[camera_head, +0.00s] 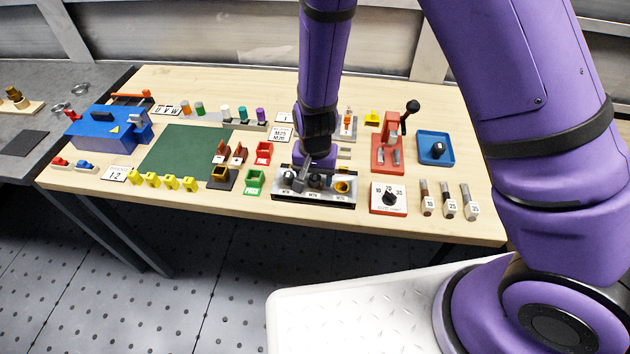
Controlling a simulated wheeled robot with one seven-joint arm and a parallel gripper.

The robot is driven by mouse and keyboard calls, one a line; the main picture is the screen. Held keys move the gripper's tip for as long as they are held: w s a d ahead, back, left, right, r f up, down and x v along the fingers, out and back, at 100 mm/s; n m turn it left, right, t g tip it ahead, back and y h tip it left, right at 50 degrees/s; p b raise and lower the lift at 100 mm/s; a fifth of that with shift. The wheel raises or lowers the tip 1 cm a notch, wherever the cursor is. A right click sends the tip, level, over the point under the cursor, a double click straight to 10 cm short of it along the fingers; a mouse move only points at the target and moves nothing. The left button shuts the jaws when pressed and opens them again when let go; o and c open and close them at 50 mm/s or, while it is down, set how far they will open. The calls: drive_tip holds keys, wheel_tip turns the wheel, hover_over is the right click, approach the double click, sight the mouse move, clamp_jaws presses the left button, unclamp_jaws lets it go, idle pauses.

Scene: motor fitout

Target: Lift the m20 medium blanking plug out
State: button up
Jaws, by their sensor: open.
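The middle label appears to read M20. The black medium blanking plug (316,181) sits upright in the middle position, behind that label. Another black plug (288,177) sits at the left position, and a yellow ring-shaped part (343,187) at the right. My gripper (299,183) is low over the rack, between the left and middle plugs. It is open; its fingers are small here, and I cannot tell whether they touch a plug.
A red press (388,155) with a black lever and a white dial box (388,198) stand right of the rack. Green (254,182) and red (264,153) bins stand left. A blue tray (436,160) lies farther right. The green mat (185,148) is mostly clear.

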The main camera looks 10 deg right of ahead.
drive_tip(key=shift+f, duration=0.1)
drive_tip(key=c, duration=1)
drive_tip(key=shift+r, duration=0.2)
